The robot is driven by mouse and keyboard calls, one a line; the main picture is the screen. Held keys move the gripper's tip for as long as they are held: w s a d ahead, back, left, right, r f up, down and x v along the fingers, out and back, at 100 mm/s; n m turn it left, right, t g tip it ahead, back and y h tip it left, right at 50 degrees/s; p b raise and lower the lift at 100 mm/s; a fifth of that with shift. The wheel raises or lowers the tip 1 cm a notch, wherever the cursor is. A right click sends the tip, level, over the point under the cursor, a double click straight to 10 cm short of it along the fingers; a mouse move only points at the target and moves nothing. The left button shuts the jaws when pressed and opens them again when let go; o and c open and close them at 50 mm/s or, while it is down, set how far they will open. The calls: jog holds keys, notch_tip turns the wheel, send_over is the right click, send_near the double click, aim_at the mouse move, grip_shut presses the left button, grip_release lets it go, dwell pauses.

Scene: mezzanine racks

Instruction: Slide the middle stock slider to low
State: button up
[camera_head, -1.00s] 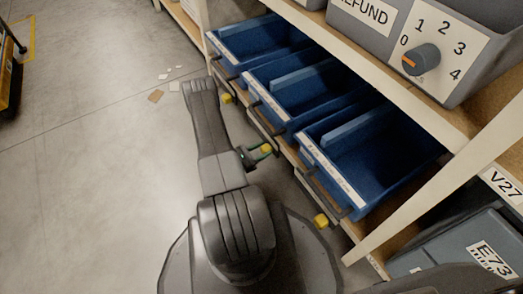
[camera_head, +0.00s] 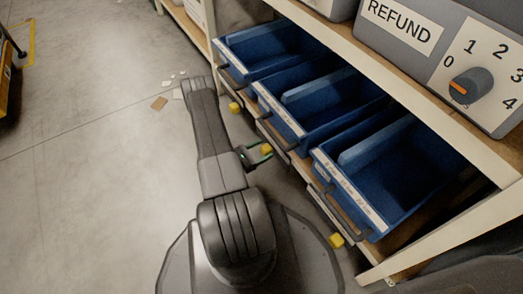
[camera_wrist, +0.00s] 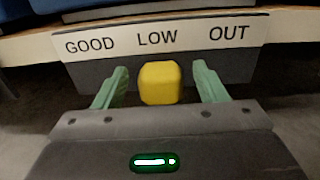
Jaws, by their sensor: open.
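The middle stock slider is a yellow knob (camera_wrist: 160,83) in front of a dark strip under a white label (camera_wrist: 157,38) reading GOOD, LOW, OUT. In the wrist view the knob stands under LOW, between the green fingers of my open gripper (camera_wrist: 159,88), with a gap on each side. In the head view the middle yellow knob (camera_head: 267,149) shows at the tip of my gripper (camera_head: 257,155), below the middle blue bin (camera_head: 320,105). Two other yellow knobs show on the shelf front, one farther away (camera_head: 235,108) and one nearer (camera_head: 336,240).
A far blue bin (camera_head: 265,50) and a near blue bin (camera_head: 395,170) flank the middle one on the shelf. A grey box (camera_head: 420,70) marked REFUND with a dial (camera_head: 471,86) is above. The floor at left is mostly clear, with paper scraps (camera_head: 160,102).

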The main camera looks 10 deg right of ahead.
jog(key=shift+a, duration=0.1)
jog(key=p+v, duration=0.3)
jog(key=v, duration=1)
jog(key=shift+s+a, duration=0.15)
jog(key=shift+a, duration=0.15)
dwell(0.4)
jog(key=shift+b+x, duration=1.5)
jog(key=shift+x, duration=5.45)
